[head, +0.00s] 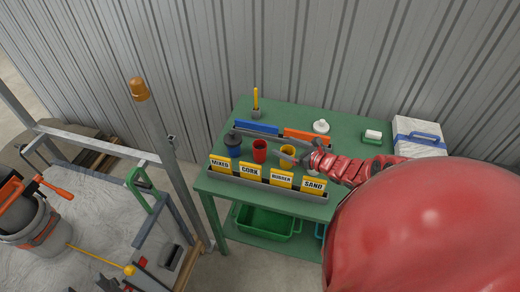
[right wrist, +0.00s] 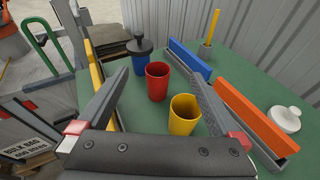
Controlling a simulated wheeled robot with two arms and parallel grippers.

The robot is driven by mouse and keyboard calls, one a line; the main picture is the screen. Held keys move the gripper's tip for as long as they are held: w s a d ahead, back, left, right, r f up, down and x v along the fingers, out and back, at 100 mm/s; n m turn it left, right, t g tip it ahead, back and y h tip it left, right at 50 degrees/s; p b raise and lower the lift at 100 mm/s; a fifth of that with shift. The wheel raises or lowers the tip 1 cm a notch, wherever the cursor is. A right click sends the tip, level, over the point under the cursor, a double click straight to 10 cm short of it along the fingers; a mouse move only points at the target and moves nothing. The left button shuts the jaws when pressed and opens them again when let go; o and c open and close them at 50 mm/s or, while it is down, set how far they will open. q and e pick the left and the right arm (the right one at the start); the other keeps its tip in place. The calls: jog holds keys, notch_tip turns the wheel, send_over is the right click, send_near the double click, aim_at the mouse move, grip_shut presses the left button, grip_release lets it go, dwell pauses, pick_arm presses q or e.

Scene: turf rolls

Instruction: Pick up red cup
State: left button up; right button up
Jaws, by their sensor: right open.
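The red cup (head: 260,151) stands upright on the green table (head: 355,127), between a dark lidded container (head: 232,144) and a yellow cup (head: 287,155). My right gripper (head: 264,144) reaches in from the right over the table, its jaws open and empty. In the right wrist view the red cup (right wrist: 157,82) shows between the far ends of the two fingers (right wrist: 160,77). The yellow cup (right wrist: 184,114) shows nearer the palm, also between the fingers. I cannot tell how high the fingers are above the cups. My left gripper is not in view.
Yellow signs (head: 282,179) line the table's front edge. Blue (head: 257,127) and orange (head: 306,136) blocks lie behind the cups, with a yellow stick in a holder (head: 256,108). A white lidded item (head: 321,127) and a white-and-blue box (head: 419,137) stand right. A metal post stands left of the table.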

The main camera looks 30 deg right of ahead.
jog(key=s+f+n+g, duration=0.1)
jog(key=s+f, duration=0.2)
jog(key=s, duration=0.1)
jog(key=b, duration=0.7)
send_near(265, 149)
jog(key=x, duration=0.4)
jog(key=shift+w+f, duration=0.15)
jog(key=shift+f, duration=0.1)
jog(key=shift+w+a+p, duration=0.15)
jog(key=shift+w+p, duration=0.7)
jog(key=shift+w+a+f, duration=0.2)
jog(key=shift+w, duration=0.5)
jog(key=shift+f+p+x, duration=0.25)
jog(key=shift+p+x, duration=0.1)
jog(key=shift+x, duration=1.65)
jog(key=shift+s+d, duration=0.1)
jog(key=c, duration=1.4)
